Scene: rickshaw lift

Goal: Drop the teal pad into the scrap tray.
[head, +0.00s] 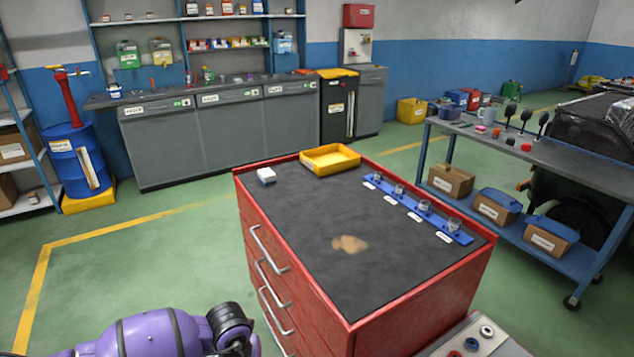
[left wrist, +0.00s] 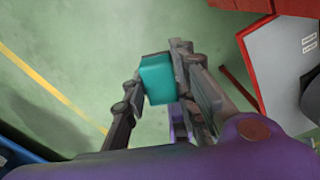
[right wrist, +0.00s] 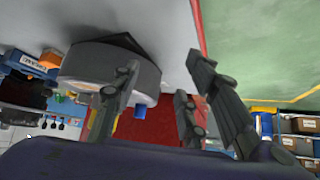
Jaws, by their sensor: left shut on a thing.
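The teal pad (left wrist: 158,80) shows in the left wrist view as a small block between the fingers of my left gripper (left wrist: 155,85), which is shut on it above the green floor. In the head view my purple left arm is at the bottom left, and the pad is not visible there. A yellow tray (head: 338,168), which appears to be the scrap tray, sits at the far edge of the red cabinet's dark top. Its visible inside looks empty. My right gripper (right wrist: 163,75) has its fingers apart with nothing held between them; it shows only in the right wrist view.
The red cabinet (head: 300,250) has a white block (head: 266,175), a blue rack (head: 415,205) with several jars and a tan stain (head: 350,243) on top. Its middle is otherwise clear. A grey workbench (head: 540,150) with boxes stands at right. Green floor is open at left.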

